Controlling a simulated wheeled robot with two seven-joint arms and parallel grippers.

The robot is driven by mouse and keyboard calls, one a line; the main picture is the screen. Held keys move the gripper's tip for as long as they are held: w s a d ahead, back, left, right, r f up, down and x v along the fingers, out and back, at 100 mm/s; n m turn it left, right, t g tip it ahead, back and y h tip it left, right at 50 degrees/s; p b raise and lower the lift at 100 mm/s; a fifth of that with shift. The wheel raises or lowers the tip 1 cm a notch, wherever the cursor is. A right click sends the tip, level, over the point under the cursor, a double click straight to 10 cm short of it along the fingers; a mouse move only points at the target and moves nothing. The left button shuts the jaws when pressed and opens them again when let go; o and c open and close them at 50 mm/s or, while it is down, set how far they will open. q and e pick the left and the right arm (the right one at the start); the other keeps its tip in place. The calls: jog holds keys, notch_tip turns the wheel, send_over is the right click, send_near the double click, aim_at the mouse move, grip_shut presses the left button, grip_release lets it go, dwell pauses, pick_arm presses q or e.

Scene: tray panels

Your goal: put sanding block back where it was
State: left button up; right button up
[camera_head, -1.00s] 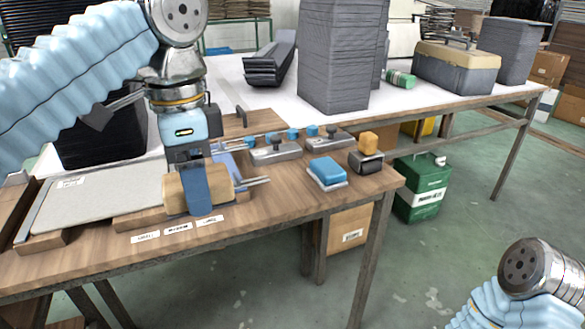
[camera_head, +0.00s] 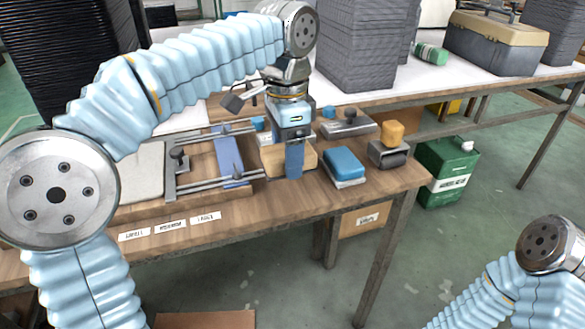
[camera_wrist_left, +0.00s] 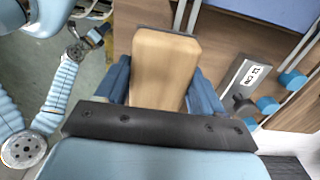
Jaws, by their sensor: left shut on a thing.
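My left gripper (camera_head: 293,160) is shut on the light wooden sanding block (camera_head: 272,161). In the wrist view the block (camera_wrist_left: 165,65) lies between the blue fingers. It is low over the wooden bench, just right of the rail fixture (camera_head: 228,155) and left of a blue block (camera_head: 344,163) on a pale base. I cannot tell whether it touches the bench. The gripper hides part of it. My right arm shows at lower right in the head view, without its gripper. In the wrist view, my right gripper (camera_wrist_left: 94,38) appears small at upper left; its jaws are unclear.
A metal clamp-like tool (camera_head: 349,126) and an orange block on a dark holder (camera_head: 388,152) stand at the bench's right end. Paper labels (camera_head: 170,224) lie along the front edge. A grey panel (camera_head: 138,172) lies left. Dark stacks (camera_head: 355,50) stand behind.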

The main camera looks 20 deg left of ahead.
aim_at(292, 183)
pick_arm(q)
jog(key=shift+w+d+f, duration=0.15)
jog(key=shift+w+f, duration=0.05)
jog(key=shift+f, duration=0.1)
jog(key=shift+w+d+f, duration=0.1)
jog(key=shift+w+f, duration=0.05)
jog(key=shift+f, duration=0.85)
jog(key=shift+w+d+f, duration=0.1)
jog(key=shift+w+f, duration=0.05)
jog(key=shift+f, duration=0.85)
jog(key=shift+b, duration=0.3)
jog(key=shift+f, duration=0.15)
jog(key=o, duration=1.1)
notch_tip(292, 183, up, 10)
jog(key=p, duration=0.2)
jog(key=shift+w+p, duration=0.1)
jog(key=shift+p, duration=0.2)
jog(key=shift+r, duration=1.2)
